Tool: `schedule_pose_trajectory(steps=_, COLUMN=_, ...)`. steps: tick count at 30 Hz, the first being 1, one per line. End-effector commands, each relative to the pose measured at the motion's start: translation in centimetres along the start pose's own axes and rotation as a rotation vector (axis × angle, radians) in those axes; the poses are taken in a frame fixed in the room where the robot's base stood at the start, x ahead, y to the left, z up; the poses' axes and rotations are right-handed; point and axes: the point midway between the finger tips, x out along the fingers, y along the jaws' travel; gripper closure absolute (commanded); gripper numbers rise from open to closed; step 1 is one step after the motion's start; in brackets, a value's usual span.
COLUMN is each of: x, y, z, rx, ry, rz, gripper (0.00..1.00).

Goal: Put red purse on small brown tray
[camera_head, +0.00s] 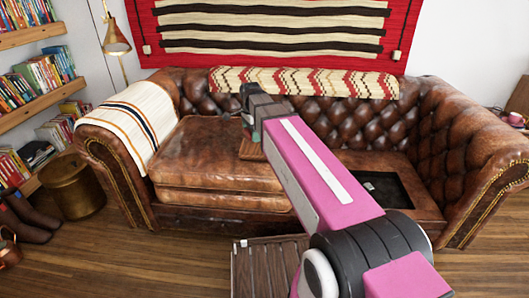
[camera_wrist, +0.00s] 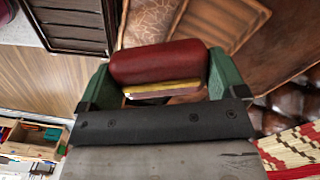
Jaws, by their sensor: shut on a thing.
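The red purse (camera_wrist: 158,62), with a yellow strip along its edge, is between the green fingers of my gripper (camera_wrist: 157,80) in the wrist view. My gripper is shut on it. In the head view my gripper (camera_head: 251,128) is over the sofa seat, and I cannot make out the purse there. A small brown tray (camera_head: 250,152) lies on the seat just below my gripper, partly hidden by my arm. In the wrist view the brown tray (camera_wrist: 228,20) shows beyond the purse, up and to the right. The purse appears apart from it.
The brown leather sofa (camera_head: 215,150) has high arms and back. A slatted wooden table (camera_head: 260,270) stands in front. Bookshelves (camera_head: 35,38) and a brass-coloured bin (camera_head: 70,187) are at left. The left seat is mostly clear.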

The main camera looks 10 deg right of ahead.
Motion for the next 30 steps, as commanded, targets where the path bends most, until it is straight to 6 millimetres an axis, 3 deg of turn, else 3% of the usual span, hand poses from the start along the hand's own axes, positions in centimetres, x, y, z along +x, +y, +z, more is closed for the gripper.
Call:
schedule_pose_trajectory(steps=6, x=2.0, y=-2.1, z=3.7, rx=0.323, ry=0.000, rz=0.001, gripper=0.35)
schedule_pose_trajectory(steps=14, x=3.1, y=-3.0, z=5.7, rx=0.521, ry=0.000, rz=0.000, gripper=0.35)
schedule_pose_trajectory(steps=19, x=4.2, y=-4.4, z=4.5, rx=0.544, ry=0.000, rz=0.000, gripper=0.35)
schedule_pose_trajectory(steps=30, x=8.5, y=-9.2, z=-1.0, rx=0.541, ry=0.000, rz=0.001, gripper=0.35)
